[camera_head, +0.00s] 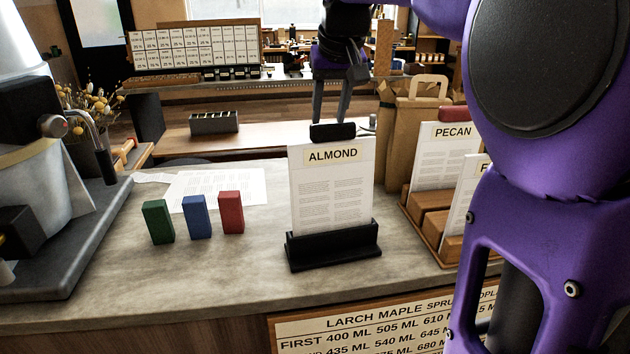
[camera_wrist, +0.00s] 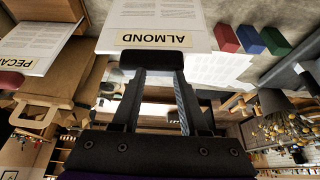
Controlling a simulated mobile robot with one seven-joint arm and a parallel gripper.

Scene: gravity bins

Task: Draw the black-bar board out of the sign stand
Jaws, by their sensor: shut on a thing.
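The black-bar board (camera_head: 331,190) is a white printed sheet labelled ALMOND, with a short black bar (camera_head: 332,132) on its top edge. It stands upright, its lower edge at the black sign stand (camera_head: 334,252) on the counter. I cannot tell how deep it sits in the slot. My gripper (camera_head: 331,121) points down from above, its fingers shut on the bar. In the wrist view my gripper (camera_wrist: 158,72) holds the bar (camera_wrist: 152,59), with the board's label (camera_wrist: 153,39) beyond it; the stand is out of that view.
Left are green (camera_head: 158,222), blue (camera_head: 195,217) and red (camera_head: 231,212) blocks and paper sheets (camera_head: 215,188). The counter's front (camera_head: 180,280) is clear.

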